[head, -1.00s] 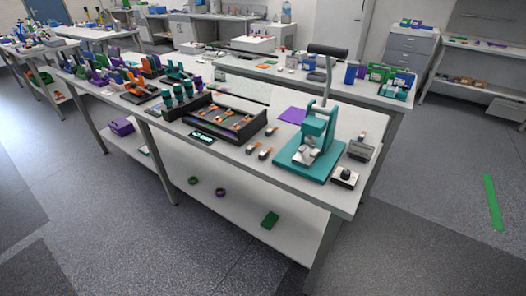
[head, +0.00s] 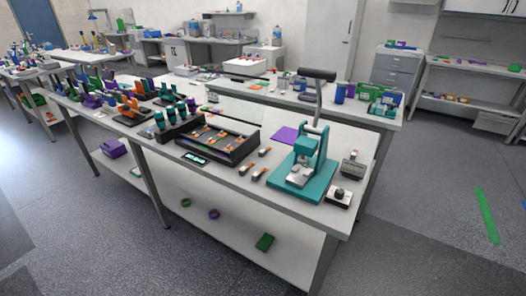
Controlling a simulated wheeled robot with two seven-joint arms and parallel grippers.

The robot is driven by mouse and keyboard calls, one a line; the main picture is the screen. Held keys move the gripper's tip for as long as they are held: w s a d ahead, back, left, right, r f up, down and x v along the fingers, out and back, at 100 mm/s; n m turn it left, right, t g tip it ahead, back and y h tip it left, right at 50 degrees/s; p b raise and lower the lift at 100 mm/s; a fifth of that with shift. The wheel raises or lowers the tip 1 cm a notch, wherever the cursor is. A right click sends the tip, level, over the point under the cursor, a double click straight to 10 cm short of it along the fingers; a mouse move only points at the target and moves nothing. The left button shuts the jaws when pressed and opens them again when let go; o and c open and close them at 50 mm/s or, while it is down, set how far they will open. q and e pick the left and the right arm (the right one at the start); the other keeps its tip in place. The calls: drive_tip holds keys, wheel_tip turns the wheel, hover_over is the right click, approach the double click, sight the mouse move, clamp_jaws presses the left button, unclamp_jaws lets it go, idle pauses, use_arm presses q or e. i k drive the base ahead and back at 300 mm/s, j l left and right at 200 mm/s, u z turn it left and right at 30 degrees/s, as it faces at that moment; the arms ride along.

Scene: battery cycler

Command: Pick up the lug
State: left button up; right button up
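Several small pieces with orange and pale metal parts lie on the bench beside the press. One piece (head: 246,169) and another (head: 259,174) lie close together, and a third (head: 264,152) lies a little behind them. They are too small for me to tell for certain which is the lug. Similar orange-marked pieces sit in the black tray (head: 249,146). The teal press (head: 307,160) with a black-handled lever stands to the right of the loose pieces. Neither of my grippers is in view.
The white bench (head: 225,181) carries a small display (head: 194,158), a purple sheet (head: 285,135), a grey box (head: 352,169) and a black-knobbed box (head: 340,197). Its lower shelf holds a green block (head: 264,242) and rings. Open floor lies in front and to the right.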

sight(262, 152)
drive_tip(key=i+j+z, duration=0.15)
drive_tip(key=j, duration=0.25)
drive_tip(key=i+j+z, duration=0.1)
drive_tip(key=i+j, duration=0.2)
drive_tip(key=i+j+z, duration=0.15)
drive_tip(key=j, duration=0.35)
drive_tip(key=i+j+z, duration=0.15)
drive_tip(key=j, duration=0.3)
drive_tip(key=i+j+z, duration=0.15)
drive_tip(key=j, duration=0.3)
drive_tip(key=i+j+z, duration=0.1)
drive_tip(key=j, duration=0.4)
drive_tip(key=i+j+z, duration=0.15)
drive_tip(key=j, duration=0.35)
drive_tip(key=i+j+z, duration=0.15)
drive_tip(key=j, duration=0.3)
drive_tip(key=k, duration=0.05)
